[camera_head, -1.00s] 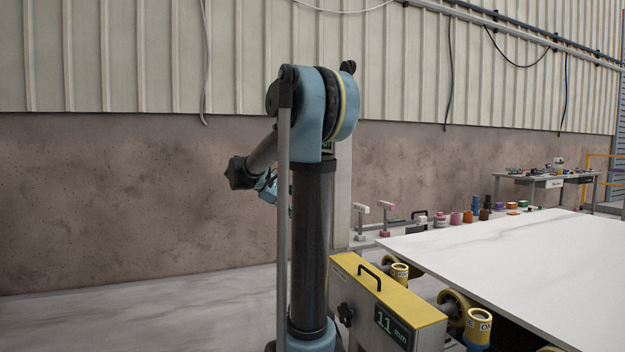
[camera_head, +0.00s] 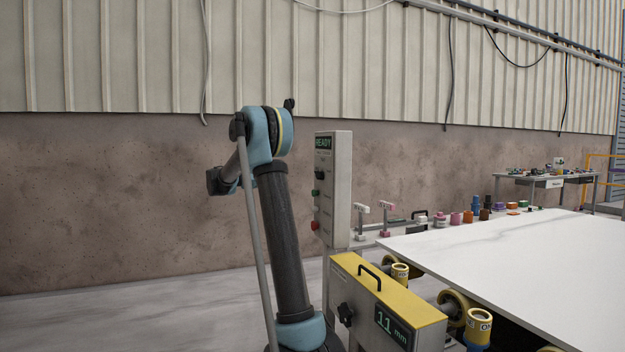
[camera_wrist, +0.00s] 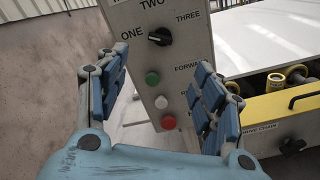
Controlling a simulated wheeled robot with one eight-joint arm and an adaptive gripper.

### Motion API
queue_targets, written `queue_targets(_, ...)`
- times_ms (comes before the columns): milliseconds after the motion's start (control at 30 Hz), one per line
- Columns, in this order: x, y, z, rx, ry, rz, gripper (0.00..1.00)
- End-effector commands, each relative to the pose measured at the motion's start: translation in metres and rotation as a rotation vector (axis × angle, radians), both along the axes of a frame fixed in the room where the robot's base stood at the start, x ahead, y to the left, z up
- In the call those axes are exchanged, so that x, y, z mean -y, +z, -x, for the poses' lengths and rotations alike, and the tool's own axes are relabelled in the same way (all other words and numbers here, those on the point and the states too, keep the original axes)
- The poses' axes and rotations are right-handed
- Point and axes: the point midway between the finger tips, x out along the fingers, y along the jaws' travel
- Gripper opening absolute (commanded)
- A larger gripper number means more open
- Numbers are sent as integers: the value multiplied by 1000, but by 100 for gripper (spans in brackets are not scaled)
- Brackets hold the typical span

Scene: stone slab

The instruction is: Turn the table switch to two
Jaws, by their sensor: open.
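The table switch is a black knob (camera_wrist: 160,37) on a grey control box (camera_wrist: 182,62), seen close in the wrist view. ONE is printed to its left, TWO above and THREE to its upper right. A pale mark on the knob seems to lie on the side toward ONE. My gripper (camera_wrist: 162,62) is open, with blue-padded fingers spread on either side of the box's front and nothing between them. The knob lies ahead, apart from both fingers. In the head view, the box (camera_head: 340,190) stands right of my arm, with a READY display on top.
Below the knob are a green button (camera_wrist: 152,78), a white button (camera_wrist: 161,102) and a red button (camera_wrist: 168,122). A yellow-topped machine (camera_head: 400,300) reading 11 mm stands in front of the box. A white slab (camera_head: 500,260) on rollers lies to the right.

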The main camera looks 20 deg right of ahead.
Motion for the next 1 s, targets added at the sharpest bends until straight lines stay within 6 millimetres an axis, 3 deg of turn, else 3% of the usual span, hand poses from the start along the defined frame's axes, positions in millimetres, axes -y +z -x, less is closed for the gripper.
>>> queue_targets(700, 123, 0, -3, 1, -3, -2, 62)
queue_targets(1000, 160, 0, -4, 1, -1, -2, 62)
